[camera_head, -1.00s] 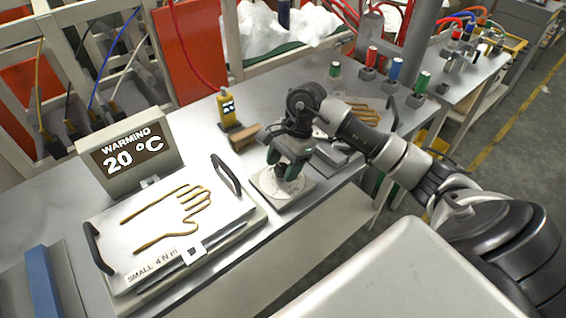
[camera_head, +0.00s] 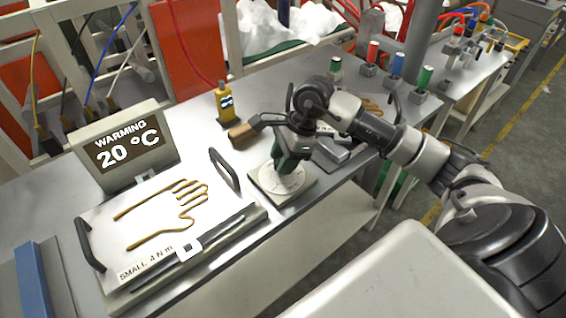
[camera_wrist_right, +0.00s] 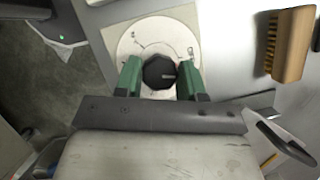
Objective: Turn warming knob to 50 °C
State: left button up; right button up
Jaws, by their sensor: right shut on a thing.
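The warming knob is a black faceted knob (camera_wrist_right: 159,72) with a light pointer mark, at the centre of a pale round dial (camera_head: 268,180) on a square plate. My right gripper (camera_wrist_right: 160,77) has its green fingers on either side of the knob and is shut on it. In the head view the right gripper (camera_head: 283,166) stands over the dial and hides the knob. The warming display (camera_head: 127,148) reads 20 °C. It stands behind the white plate (camera_head: 120,235) with the glove outline. My left gripper is not in view.
A wooden brush (camera_head: 244,136) lies behind the dial and shows in the wrist view (camera_wrist_right: 290,44). A yellow device (camera_head: 226,102) stands further back. A black handle (camera_head: 224,168) rises between the glove plate and the dial. Coloured cylinders (camera_head: 396,66) stand at the right.

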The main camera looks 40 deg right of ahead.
jog(key=m+b, duration=0.1)
jog(key=m, duration=0.1)
jog(key=m+t+b, duration=0.1)
jog(key=m+b, duration=0.1)
jog(key=shift+f+t+h, duration=0.15)
jog(key=shift+t+h, duration=0.15)
jog(key=shift+h, duration=0.1)
jog(key=shift+s+m+t+h+b, duration=0.1)
jog(key=shift+m+t+h+b, duration=0.25)
jog(key=shift+m, duration=0.55)
jog(key=shift+m+t+h+b, duration=0.15)
jog(key=shift+m+b, duration=0.35)
jog(key=shift+m, duration=0.7)
jog(key=o, duration=0.9)
jog(key=shift+r, duration=0.25)
jog(key=v, duration=1)
jog(key=shift+s+r, duration=0.1)
jog(key=shift+r, duration=0.2)
